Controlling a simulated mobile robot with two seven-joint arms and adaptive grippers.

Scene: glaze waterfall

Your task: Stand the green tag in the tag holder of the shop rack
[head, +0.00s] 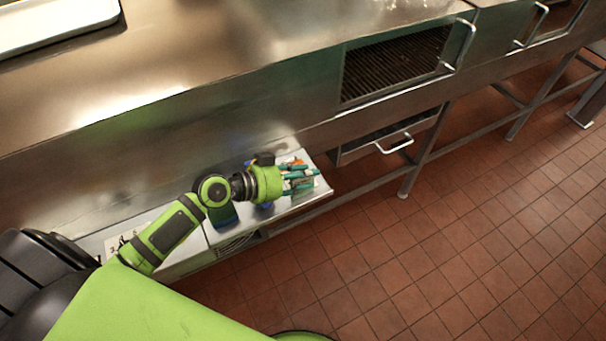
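My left gripper (302,179) reaches in from the left over the right end of a pale steel shelf (168,222). Its teal fingers point right, with a narrow gap between them. A small grey-green patch shows at the fingers; I cannot tell whether it is held or lies below. I cannot make out the green tag, the shop rack or its tag holder for certain at this size. My arm and gripper hide part of the shelf. My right gripper is not in view.
An orange item (297,163) lies just behind the fingers. A blue item (226,216) is below my wrist. A white card with dark marks (112,244) is at the shelf's left. A steel counter (215,60) rises behind, with grilles and handles. The tiled floor (440,270) at right is clear.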

